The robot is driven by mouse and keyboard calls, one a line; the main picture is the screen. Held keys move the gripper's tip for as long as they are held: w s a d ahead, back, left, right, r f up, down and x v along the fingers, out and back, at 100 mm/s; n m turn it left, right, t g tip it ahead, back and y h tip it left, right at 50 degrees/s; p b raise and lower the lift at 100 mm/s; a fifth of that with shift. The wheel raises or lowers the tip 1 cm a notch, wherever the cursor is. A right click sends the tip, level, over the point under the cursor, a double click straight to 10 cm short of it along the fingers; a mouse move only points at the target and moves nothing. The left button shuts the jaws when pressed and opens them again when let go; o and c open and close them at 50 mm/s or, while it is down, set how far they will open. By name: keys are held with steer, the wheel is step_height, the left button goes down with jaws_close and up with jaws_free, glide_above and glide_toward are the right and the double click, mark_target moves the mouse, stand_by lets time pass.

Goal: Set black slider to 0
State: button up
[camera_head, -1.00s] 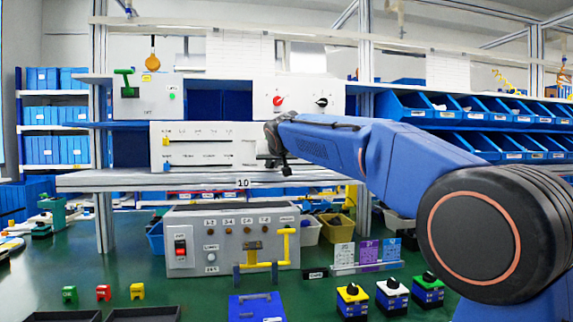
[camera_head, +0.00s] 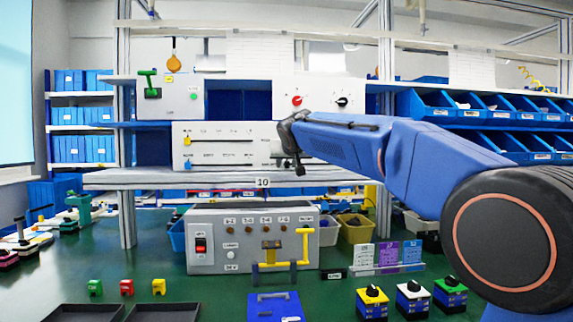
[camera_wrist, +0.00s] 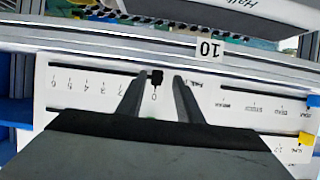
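The black slider (camera_wrist: 156,78) is a small dark knob on a slot in a white panel (camera_wrist: 80,100), seen upside down in the wrist view. A printed 0 shows right beside the knob, and the other numbers run off to the left. My gripper (camera_wrist: 162,75) is open, with one finger on each side of the knob. The knob looks nearer the left finger; whether they touch I cannot tell. In the head view my gripper (camera_head: 293,160) is at the right end of the panel (camera_head: 220,132) and hides the black slider there.
A yellow slider (camera_wrist: 305,138) and a blue slider (camera_wrist: 313,101) sit at the panel's right in the wrist view. A shelf edge (camera_head: 220,180) with a 10 label runs just below the panel. A box with a red and a black knob (camera_head: 342,102) stands above.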

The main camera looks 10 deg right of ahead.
steer(key=v, duration=1.7)
steer(key=shift+w, duration=0.1)
steer(key=s+d+f+g, duration=0.2)
steer(key=s+d+f, duration=0.3)
steer(key=s+f, duration=0.5)
steer(key=s+d+f+g, duration=0.2)
steer(key=s+d+f, duration=0.3)
steer(key=s+f, duration=0.5)
steer(key=s+d+f+g, duration=0.2)
steer(key=s+d+f, duration=0.45)
steer(key=f, duration=0.65)
steer(key=s+f+g, duration=0.2)
steer(key=s+f, duration=1.1)
steer(key=f, duration=0.2)
steer(key=shift+s+g, duration=0.35)
steer(key=shift+g, duration=0.05)
